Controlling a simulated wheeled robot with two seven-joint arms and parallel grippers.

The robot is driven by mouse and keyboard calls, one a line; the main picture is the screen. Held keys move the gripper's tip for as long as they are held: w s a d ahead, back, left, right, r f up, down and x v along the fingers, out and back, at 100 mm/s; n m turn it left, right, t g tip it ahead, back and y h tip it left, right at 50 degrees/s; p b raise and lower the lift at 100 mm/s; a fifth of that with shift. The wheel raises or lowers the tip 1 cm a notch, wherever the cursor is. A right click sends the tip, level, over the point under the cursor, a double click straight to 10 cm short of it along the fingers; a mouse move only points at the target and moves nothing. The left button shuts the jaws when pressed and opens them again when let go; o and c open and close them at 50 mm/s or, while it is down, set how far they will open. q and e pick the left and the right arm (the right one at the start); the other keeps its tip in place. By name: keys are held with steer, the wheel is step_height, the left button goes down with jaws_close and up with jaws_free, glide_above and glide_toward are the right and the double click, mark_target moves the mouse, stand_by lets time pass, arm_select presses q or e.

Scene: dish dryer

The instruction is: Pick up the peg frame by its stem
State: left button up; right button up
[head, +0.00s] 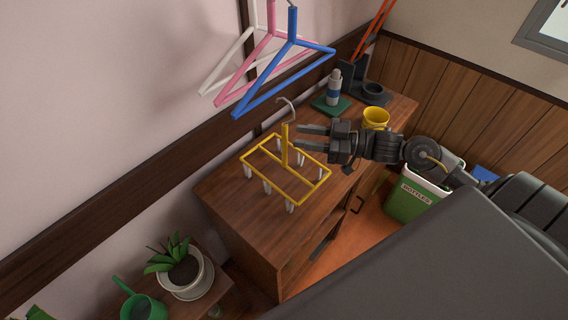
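The peg frame (311,196) is a yellow rectangular frame with pale pegs hanging below it, a yellow upright stem and a grey hook on top. It is over the near part of the wooden cabinet top. The stem (285,147) stands at its middle. My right gripper (298,138) comes in from the right at the height of the stem. Its two fingers are apart and point left at the stem, with the tips just right of it. I cannot tell whether the stem is between the tips. My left gripper is not in view.
Blue, pink and white hangers (290,42) hang above, behind the peg frame. A bottle (333,88) on a green mat, a dark stand (372,92) and a yellow cup (375,118) stand on the cabinet (226,189). A green bin (409,203) is at right. Plant pot (187,278) lower left.

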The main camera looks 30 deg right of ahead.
mark_target(285, 146)
steer(key=p+x, duration=0.2)
steer(key=x, duration=0.3)
steer(key=shift+w+a+r, duration=0.1)
steer(key=shift+w+a, duration=0.05)
steer(key=shift+c, duration=0.6)
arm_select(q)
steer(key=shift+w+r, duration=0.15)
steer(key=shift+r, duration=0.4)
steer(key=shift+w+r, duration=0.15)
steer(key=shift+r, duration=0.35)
arm_select(e)
jaws_close()
